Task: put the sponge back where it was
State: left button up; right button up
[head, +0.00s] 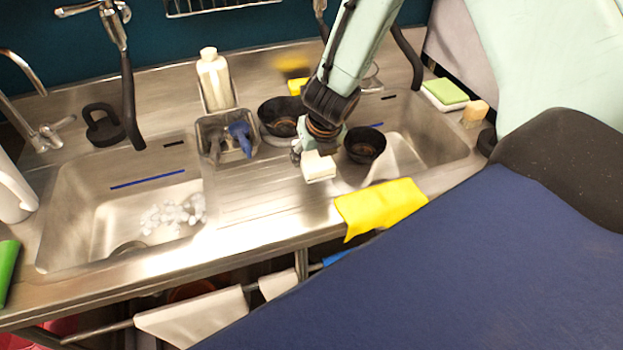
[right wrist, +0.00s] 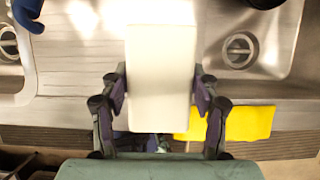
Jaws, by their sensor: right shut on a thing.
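My right gripper (head: 312,150) is above the ribbed drainboard between the two basins. It is shut on a white block-shaped sponge (head: 319,167), which hangs over the counter near the right basin. In the right wrist view the sponge (right wrist: 161,60) sits between the two fingers of my right gripper (right wrist: 161,95), its pale broad face toward the camera. Another sponge, green on white (head: 446,92), lies on the counter at the back right. My left gripper is not in view.
Two dark bowls, one (head: 282,116) behind the gripper and one (head: 365,145) beside it, stand close to it. A yellow cloth (head: 381,206) hangs over the front edge. A white bottle (head: 215,80) and a caddy with a blue brush (head: 241,138) are left. The left basin (head: 120,207) holds whitish pieces.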

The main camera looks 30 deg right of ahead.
notch_tip(320, 180, down, 2)
jog(key=shift+s+b, duration=0.1)
jog(key=shift+b, duration=0.2)
notch_tip(320, 180, down, 5)
jog(key=shift+d+r+b, duration=0.15)
jog(key=shift+b, duration=0.9)
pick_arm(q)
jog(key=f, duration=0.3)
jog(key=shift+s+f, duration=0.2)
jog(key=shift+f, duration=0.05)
pick_arm(e)
jog(key=shift+f, duration=0.25)
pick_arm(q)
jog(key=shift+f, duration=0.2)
pick_arm(e)
jog(key=o, duration=1.1)
jog(key=shift+r, duration=0.1)
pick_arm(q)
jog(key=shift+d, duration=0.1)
